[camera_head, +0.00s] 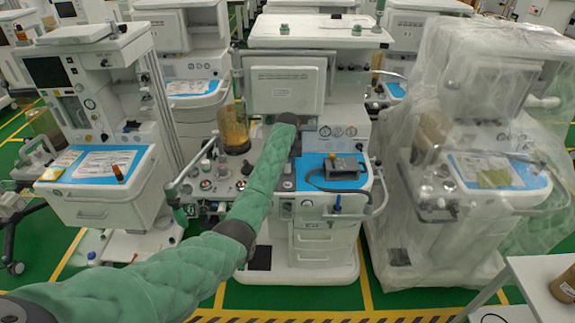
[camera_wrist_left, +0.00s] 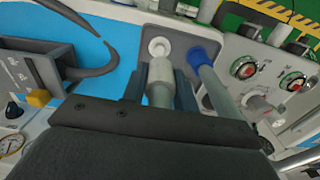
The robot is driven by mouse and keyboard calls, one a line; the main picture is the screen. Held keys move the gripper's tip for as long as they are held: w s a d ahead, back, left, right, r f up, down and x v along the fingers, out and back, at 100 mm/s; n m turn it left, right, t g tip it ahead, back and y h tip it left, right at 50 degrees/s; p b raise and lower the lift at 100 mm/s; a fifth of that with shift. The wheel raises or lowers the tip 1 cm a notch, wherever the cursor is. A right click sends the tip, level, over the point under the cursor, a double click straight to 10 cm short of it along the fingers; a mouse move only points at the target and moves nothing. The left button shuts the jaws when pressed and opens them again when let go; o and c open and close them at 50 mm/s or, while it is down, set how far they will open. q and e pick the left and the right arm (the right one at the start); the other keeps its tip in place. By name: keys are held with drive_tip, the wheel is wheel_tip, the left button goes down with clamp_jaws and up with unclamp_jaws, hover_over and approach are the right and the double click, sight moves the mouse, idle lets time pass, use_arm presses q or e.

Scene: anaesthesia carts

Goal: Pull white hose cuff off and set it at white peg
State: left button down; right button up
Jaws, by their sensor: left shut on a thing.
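In the left wrist view my left gripper (camera_wrist_left: 160,84) is shut on a pale grey-white hose cuff (camera_wrist_left: 160,92), with one dark finger on each side. Just beyond the cuff's end is a round white fitting (camera_wrist_left: 158,48) on a grey panel; I cannot tell whether the two touch or whether this is the white peg. A blue cuff (camera_wrist_left: 204,54) on a grey hose is right of the gripper. In the head view my green-sleeved left arm reaches the middle cart (camera_head: 312,185); its gripper is mostly hidden behind the arm's end. My right gripper is not in view.
A grey device (camera_head: 343,167) with a dark cable lies on the cart's blue mat (camera_head: 312,163). A plastic-covered cart (camera_head: 480,150) stands on the right, another cart (camera_head: 90,120) on the left.

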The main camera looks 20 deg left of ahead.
use_arm(q)
drive_tip(key=shift+w+f, duration=0.25)
drive_tip(key=shift+f, duration=0.4)
drive_tip(key=shift+s+f+b, duration=0.3)
drive_tip(key=shift+f+b, duration=0.2)
drive_tip(key=shift+f, duration=0.05)
drive_tip(key=shift+w+f+b, duration=0.1)
drive_tip(key=shift+f+b, duration=0.2)
drive_tip(key=shift+f, duration=0.55)
drive_tip(key=shift+f+b, duration=0.35)
drive_tip(key=shift+f, duration=0.55)
drive_tip(key=shift+p, duration=0.3)
drive_tip(key=shift+p, duration=0.3)
